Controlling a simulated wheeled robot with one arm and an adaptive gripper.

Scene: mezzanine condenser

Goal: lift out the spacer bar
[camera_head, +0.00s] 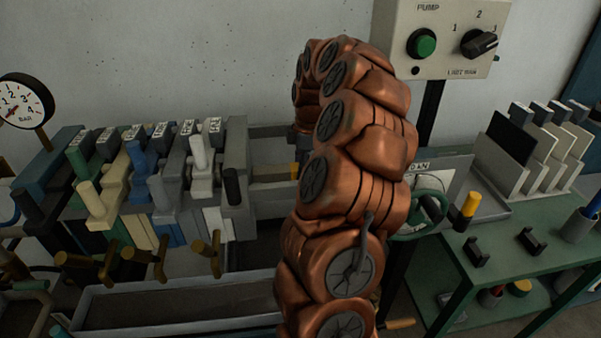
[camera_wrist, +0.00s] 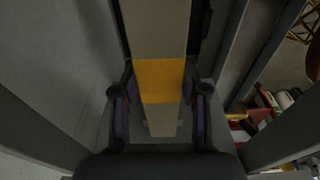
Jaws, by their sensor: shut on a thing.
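The spacer bar (camera_wrist: 155,30) is a pale beige bar with a yellow band (camera_wrist: 160,80) around it. It runs up the middle of the wrist view. My gripper (camera_wrist: 159,76) is shut on the bar at the yellow band, one dark finger on each side. In the head view, the beige bar (camera_head: 270,174) lies level in the grey frame behind the row of plates, its yellow band partly showing at my arm's edge. My copper arm hides most of my gripper and the bar's right part there. I cannot tell whether the bar touches the frame.
Several thick plates with handles (camera_head: 150,180) stand in a row at left, beside a pressure gauge (camera_head: 20,105). A grey trough (camera_head: 180,303) lies in front. A pump control box (camera_head: 440,40) is above right. A green bench (camera_head: 510,250) with a slotted rack (camera_head: 500,165) stands at right.

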